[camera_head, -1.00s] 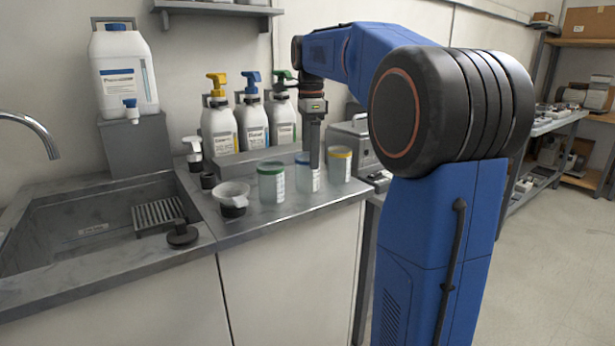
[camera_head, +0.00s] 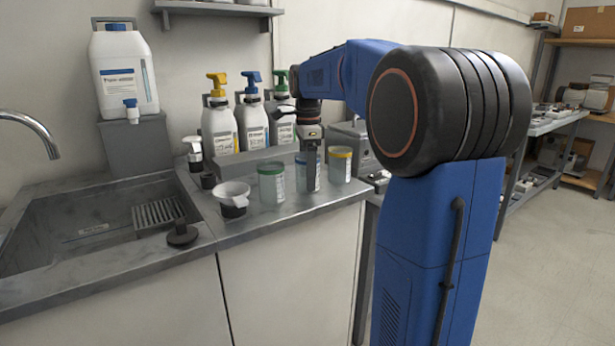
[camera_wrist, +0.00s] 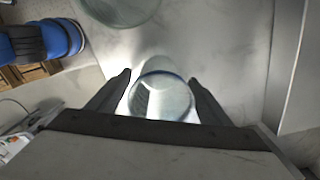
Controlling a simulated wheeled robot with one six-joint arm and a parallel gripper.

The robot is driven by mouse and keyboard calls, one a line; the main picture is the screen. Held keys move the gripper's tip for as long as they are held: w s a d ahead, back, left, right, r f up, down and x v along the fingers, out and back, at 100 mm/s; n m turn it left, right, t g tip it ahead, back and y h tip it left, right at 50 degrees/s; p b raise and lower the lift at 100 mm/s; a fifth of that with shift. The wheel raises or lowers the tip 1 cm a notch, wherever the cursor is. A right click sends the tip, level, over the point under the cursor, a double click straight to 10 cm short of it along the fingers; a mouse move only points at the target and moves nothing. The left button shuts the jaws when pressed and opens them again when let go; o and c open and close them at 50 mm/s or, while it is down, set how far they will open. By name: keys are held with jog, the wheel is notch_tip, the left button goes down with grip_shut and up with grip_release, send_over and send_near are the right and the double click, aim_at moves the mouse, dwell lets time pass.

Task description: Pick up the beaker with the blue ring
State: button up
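The beaker with the blue ring (camera_head: 301,176) stands upright on the counter, between the green-ringed beaker (camera_head: 271,184) and the yellow-ringed beaker (camera_head: 340,164). My gripper (camera_head: 311,186) points down at it and hides part of it in the head view. In the wrist view the clear beaker with its blue rim (camera_wrist: 161,97) lies between the two fingers of my gripper (camera_wrist: 160,88). The fingers are apart, with a visible gap on each side of the beaker.
A white funnel-like cup (camera_head: 233,194) stands left of the beakers. The sink (camera_head: 95,222) is at left. Another clear vessel (camera_wrist: 122,8) shows at the top of the wrist view.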

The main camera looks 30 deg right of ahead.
jog(key=c, duration=0.9)
jog(key=shift+o, duration=0.2)
notch_tip(320, 180, up, 10)
